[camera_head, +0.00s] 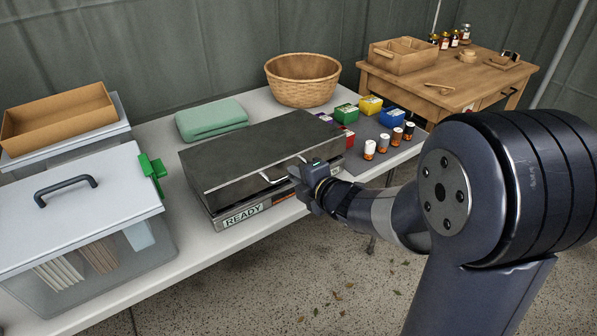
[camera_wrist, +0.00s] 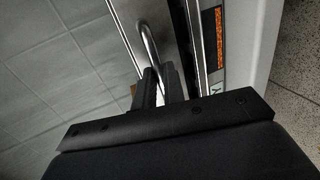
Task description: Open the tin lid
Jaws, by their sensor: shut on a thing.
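The tin (camera_head: 212,217) is a wide, flat metal box on the white table, with a "READY" label on its front. Its lid (camera_head: 245,148) has a dark top, a silver front and a bar handle (camera_head: 271,177). A narrow dark band shows between lid and base; I cannot tell whether the lid is slightly raised. My gripper (camera_head: 304,180) is at the right part of the lid's front. In the wrist view my gripper (camera_wrist: 161,82) has its fingers closed around the curved metal handle (camera_wrist: 148,42). My gripper hides part of the tin's right front.
A clear bin with a grey lid (camera_head: 110,195) stands left of the tin. A folded green cloth (camera_head: 211,119) and a wicker basket (camera_head: 302,80) are behind. Several small jars (camera_head: 384,143) and coloured packets (camera_head: 346,113) stand to the right. Open floor lies in front.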

